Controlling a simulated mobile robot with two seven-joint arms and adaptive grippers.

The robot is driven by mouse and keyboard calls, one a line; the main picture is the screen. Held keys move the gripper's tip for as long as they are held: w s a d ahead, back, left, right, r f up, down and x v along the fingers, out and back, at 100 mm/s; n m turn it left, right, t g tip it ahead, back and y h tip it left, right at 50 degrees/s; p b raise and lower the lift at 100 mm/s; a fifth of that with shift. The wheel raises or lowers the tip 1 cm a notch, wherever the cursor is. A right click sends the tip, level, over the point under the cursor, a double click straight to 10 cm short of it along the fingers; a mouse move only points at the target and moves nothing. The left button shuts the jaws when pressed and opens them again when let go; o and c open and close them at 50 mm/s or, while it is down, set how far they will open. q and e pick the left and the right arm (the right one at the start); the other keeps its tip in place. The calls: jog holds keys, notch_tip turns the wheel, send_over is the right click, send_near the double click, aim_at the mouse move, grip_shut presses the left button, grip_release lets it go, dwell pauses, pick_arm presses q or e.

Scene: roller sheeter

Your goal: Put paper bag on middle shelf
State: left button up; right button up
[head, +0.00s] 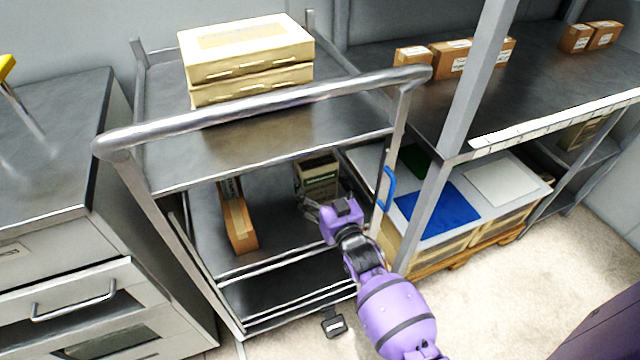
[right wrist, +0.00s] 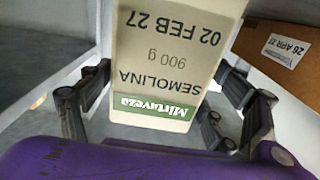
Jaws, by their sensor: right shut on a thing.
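The paper bag (head: 320,180), a pale pack with a green label, is within the middle level of the metal trolley. In the right wrist view the bag (right wrist: 168,60) reads "Semolina 900 g", upside down in the picture. My right gripper (head: 318,197) reaches in from the front right and is shut on the bag, with fingers on both sides. The bag looks upright over the middle shelf (head: 275,235); I cannot tell whether its base touches the shelf. My left gripper is not in view.
A narrow cardboard box (head: 240,225) stands on the middle shelf, left of the bag. Two cream boxes (head: 250,60) are stacked on the trolley's top shelf. The trolley's handle bar (head: 260,105) crosses above. A rack post (head: 430,215) stands close to the right.

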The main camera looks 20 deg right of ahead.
jog(key=o, duration=2.1)
jog(key=shift+f, duration=0.1)
jog(key=shift+s+r, duration=0.15)
jog(key=shift+r, duration=0.05)
jog(key=s, duration=1.1)
jog(key=shift+s+d, duration=0.2)
jog(key=shift+s, duration=0.2)
jog(key=shift+f, duration=0.1)
jog(key=s+f+g, duration=0.3)
jog(key=s+f, duration=0.2)
jog(key=s, duration=0.7)
jog(key=s+a+f+g, duration=0.1)
jog(key=s+f+g, duration=0.3)
jog(key=s, duration=0.9)
jog(key=s+f+g, duration=0.4)
jog(key=s+f, duration=0.3)
jog(key=s, duration=0.6)
jog(key=shift+s+a, duration=0.2)
